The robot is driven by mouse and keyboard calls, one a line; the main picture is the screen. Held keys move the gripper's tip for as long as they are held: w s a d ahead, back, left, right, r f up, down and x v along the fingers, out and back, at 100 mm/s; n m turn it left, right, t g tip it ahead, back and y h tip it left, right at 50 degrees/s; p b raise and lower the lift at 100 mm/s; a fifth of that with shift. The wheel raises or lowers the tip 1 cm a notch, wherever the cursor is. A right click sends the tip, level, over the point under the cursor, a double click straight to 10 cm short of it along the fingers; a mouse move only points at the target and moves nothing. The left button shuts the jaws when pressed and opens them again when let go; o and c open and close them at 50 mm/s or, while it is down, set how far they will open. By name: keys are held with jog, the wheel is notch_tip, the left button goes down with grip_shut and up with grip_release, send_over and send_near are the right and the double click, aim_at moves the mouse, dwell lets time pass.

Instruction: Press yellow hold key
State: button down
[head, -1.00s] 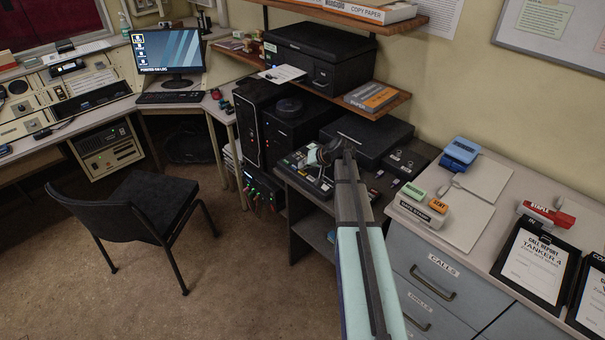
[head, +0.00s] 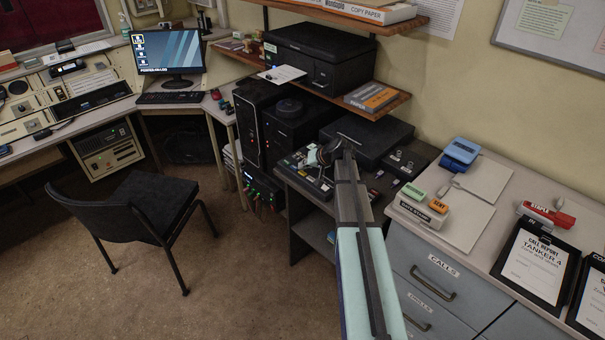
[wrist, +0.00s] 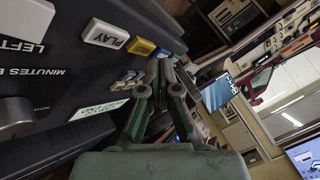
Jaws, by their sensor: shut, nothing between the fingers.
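The yellow key (wrist: 142,47) is in the wrist view on a dark sloping panel, between a white key marked PLAY (wrist: 105,35) and a blue key (wrist: 163,53). Its lettering is too small to read. My gripper (wrist: 164,62) is shut and empty, with its tips close to the yellow and blue keys. I cannot tell whether the tips touch a key. In the head view my gripper (head: 320,155) is over the dark console unit (head: 300,168) on the low stand, and my arm hides part of that unit.
A flat black box (head: 370,135) lies behind the console unit. A drawer cabinet (head: 440,275) stands to the right and a chair (head: 150,210) to the left.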

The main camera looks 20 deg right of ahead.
aim_at(304, 173)
jog(key=shift+f, duration=0.1)
jog(key=shift+f+b, duration=0.35)
jog(key=shift+b, duration=0.2)
jog(key=shift+f+b, duration=0.35)
dwell(0.5)
jog(key=shift+r, duration=0.8)
jog(key=shift+r, duration=0.1)
jog(key=shift+r+p, duration=0.95)
jog(key=shift+r, duration=1.45)
